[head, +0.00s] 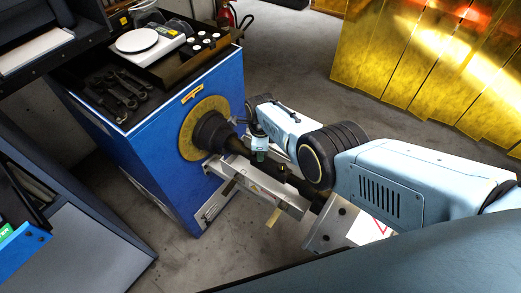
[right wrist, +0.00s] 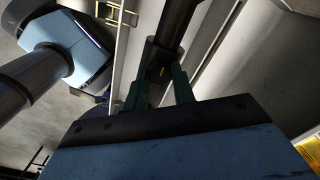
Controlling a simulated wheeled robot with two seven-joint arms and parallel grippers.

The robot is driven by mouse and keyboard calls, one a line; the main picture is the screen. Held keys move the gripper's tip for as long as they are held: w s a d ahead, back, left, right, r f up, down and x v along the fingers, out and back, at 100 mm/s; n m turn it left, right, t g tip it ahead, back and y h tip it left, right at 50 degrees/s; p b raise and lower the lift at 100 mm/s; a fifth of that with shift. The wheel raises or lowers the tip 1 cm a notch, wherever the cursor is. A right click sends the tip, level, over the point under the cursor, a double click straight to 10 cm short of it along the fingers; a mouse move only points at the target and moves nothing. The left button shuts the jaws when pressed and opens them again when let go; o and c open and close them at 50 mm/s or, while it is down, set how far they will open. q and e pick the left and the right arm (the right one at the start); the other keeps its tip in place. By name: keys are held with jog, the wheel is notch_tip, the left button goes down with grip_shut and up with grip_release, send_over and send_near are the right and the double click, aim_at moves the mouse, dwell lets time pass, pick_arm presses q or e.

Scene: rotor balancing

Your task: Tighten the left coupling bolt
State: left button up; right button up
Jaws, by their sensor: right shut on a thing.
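The black coupling (head: 212,133) sits at the centre of a yellow disc (head: 190,122) on the blue machine's side, with a dark shaft (head: 262,167) running from it to the lower right. I cannot make out the left coupling bolt. My right gripper (head: 260,153) is at the shaft, close to the coupling and pointing down. In the right wrist view my right gripper (right wrist: 158,88) has its green fingers shut on a dark thing, partly hidden between them. I cannot tell whether it is a tool. The dark shaft (right wrist: 178,25) runs up beyond the fingertips. My left gripper is not in view.
On the blue cabinet (head: 190,195) lie several wrenches (head: 120,90) in a dark tray, a scale with a round white plate (head: 138,40), and a rack of white-topped pieces (head: 208,40). A pale rail (head: 265,188) runs under the shaft. Yellow panels (head: 420,60) stand behind.

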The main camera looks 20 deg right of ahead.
jog(key=shift+d+m, duration=0.15)
jog(key=shift+m, duration=0.15)
jog(key=o, duration=1)
jog(key=shift+r+p, duration=3.9)
jog(key=shift+r, duration=2.85)
